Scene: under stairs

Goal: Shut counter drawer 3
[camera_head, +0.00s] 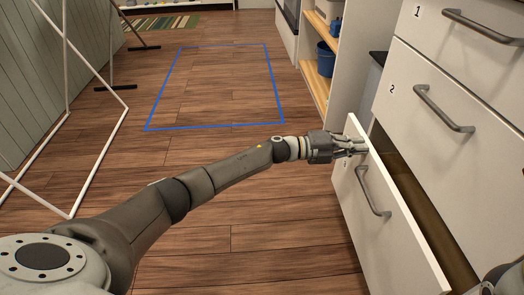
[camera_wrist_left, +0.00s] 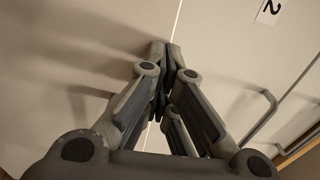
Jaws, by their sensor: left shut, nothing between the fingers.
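Counter drawer 3 (camera_head: 400,222) is pulled out from the white counter at the right of the head view. A dark gap and part of its inside (camera_head: 428,205) show behind its front panel. Its grey bar handle (camera_head: 373,192) is on the front. My left gripper (camera_head: 362,149) is shut and empty at the far upper corner of that panel; whether it touches cannot be told. In the left wrist view the shut fingers (camera_wrist_left: 160,52) point at white panels, with a grey handle (camera_wrist_left: 262,122) to their right. My right gripper does not show clearly.
Drawer 2 (camera_head: 440,85) and drawer 1 (camera_head: 465,40) above look shut. An open shelf with a blue bucket (camera_head: 325,60) stands beyond the counter. A white metal frame (camera_head: 122,105) stands at left. The wooden floor between is clear, with a blue taped outline (camera_head: 215,126).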

